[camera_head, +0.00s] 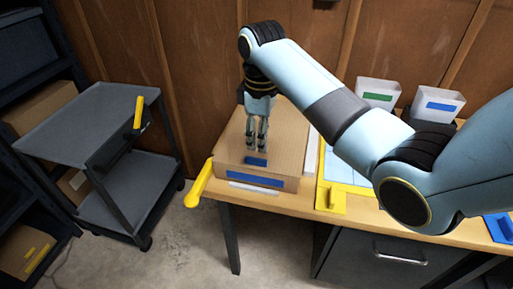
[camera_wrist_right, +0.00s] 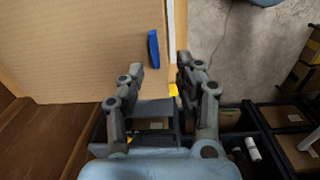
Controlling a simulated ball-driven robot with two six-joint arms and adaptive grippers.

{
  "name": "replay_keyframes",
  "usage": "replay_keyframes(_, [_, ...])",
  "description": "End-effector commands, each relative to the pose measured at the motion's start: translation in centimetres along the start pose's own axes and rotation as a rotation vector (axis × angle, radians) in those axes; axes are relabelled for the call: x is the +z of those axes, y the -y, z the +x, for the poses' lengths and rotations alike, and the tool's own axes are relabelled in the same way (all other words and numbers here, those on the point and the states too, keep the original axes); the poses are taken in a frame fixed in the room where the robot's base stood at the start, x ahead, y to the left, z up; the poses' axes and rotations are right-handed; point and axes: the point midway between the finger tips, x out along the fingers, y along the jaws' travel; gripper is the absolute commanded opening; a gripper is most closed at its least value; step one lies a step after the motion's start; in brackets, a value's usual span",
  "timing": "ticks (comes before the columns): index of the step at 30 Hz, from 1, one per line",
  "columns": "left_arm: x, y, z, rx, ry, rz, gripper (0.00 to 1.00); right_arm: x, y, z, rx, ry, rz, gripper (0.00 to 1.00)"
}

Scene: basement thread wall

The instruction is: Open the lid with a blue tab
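A tan box (camera_head: 286,160) with a flat lid stands at the left end of the workbench. A small blue tab (camera_head: 255,161) is on the lid's top near its front edge. It also shows in the right wrist view (camera_wrist_right: 153,48), upper middle, left of the space between the fingers. My right gripper (camera_head: 256,148) points down above the lid, just behind the tab in the head view. Its fingers (camera_wrist_right: 162,68) are apart with nothing between them. Whether a fingertip touches the lid cannot be told. My left gripper is not in view.
The workbench (camera_head: 300,205) has a yellow handle (camera_head: 198,185) at its left end. A blue label is on the box front. Two white bins (camera_head: 379,92) stand at the back right. A grey cart (camera_head: 90,125) stands left, with bare floor between.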

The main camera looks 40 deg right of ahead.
Motion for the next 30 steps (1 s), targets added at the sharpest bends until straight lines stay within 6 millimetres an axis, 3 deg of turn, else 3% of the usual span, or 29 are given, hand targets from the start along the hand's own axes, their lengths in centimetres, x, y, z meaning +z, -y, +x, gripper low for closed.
replay_keyframes(1, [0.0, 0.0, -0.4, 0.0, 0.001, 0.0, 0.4, -0.8, -0.7, -1.3, -0.009, 0.003, -0.023, 0.35])
replay_keyframes(5, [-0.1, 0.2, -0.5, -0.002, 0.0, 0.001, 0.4, -1.4, -1.2, -2.0, -0.027, 0.012, -0.058, 0.35])
replay_keyframes(21, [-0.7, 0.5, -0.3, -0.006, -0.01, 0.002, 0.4, -1.3, -1.0, 7.2, -0.028, 0.012, -0.059, 0.35])
replay_keyframes(30, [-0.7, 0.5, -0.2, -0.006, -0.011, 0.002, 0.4, -1.3, -1.0, 8.4, -0.025, 0.01, -0.059, 0.35])
